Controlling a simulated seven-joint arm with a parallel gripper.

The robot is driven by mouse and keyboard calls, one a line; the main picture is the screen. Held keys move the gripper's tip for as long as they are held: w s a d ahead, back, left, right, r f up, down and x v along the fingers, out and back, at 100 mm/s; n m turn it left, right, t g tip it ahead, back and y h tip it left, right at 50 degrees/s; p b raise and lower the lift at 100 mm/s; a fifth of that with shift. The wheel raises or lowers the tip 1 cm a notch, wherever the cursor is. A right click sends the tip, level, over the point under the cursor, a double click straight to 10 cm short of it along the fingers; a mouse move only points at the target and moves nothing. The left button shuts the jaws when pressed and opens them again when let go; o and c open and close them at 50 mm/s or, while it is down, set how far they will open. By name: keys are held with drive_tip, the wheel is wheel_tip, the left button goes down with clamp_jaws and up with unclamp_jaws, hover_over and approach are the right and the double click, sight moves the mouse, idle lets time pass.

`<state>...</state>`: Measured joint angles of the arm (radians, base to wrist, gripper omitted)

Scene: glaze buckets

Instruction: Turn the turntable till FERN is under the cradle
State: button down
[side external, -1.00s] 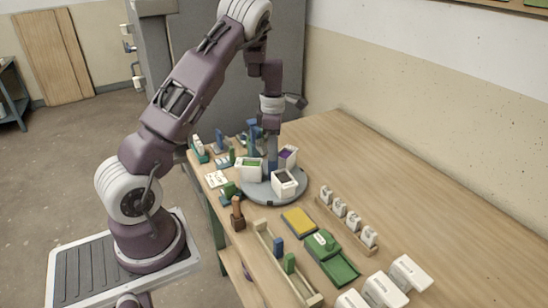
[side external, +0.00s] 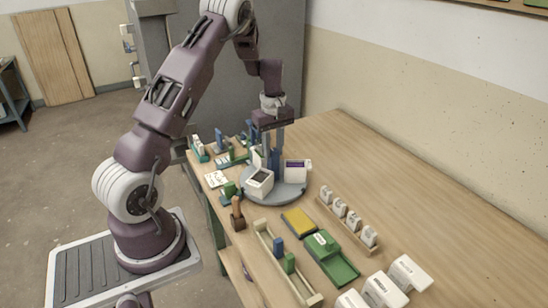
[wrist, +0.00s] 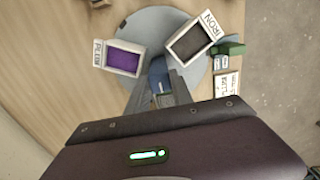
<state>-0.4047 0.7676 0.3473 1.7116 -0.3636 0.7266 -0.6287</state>
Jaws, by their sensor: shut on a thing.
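The grey turntable (side external: 281,197) stands on the bench; its disc also shows in the wrist view (wrist: 160,22). My gripper (side external: 275,164) points down over its middle, shut on a blue post (wrist: 157,66). The IRON bucket (side external: 259,185), white with dark contents, is at the front left of the disc; its label reads in the wrist view (wrist: 213,27). The PLUM bucket (side external: 297,176), with purple contents, is at the right. A white bucket (side external: 257,159) shows partly behind my fingers, its label and contents hidden. I cannot make out the cradle for certain.
A brown stamp-like tool (side external: 237,213), a yellow sponge-like block (side external: 298,221), a green box (side external: 326,250) and a wooden rack of white pieces (side external: 347,216) stand in front. Blue and green items crowd the back left.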

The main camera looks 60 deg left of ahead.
drive_tip(key=c, duration=1.2)
unclamp_jaws()
drive_tip(key=shift+r, duration=3.5)
drive_tip(key=s+d+r+m+t, duration=0.1)
drive_tip(key=s+d+r+m, duration=0.25)
drive_tip(key=d+r, duration=0.4)
drive_tip(key=s+d+r+m+t, duration=0.2)
drive_tip(key=s+d+r+m, duration=0.15)
drive_tip(key=d+r, duration=0.4)
drive_tip(key=s+d+m+t, duration=0.2)
drive_tip(key=s+d+m, duration=0.9)
drive_tip(key=s, duration=0.5)
drive_tip(key=shift+s+d+f+t, duration=0.2)
drive_tip(key=shift+d+t, duration=0.1)
drive_tip(key=shift+d, duration=0.05)
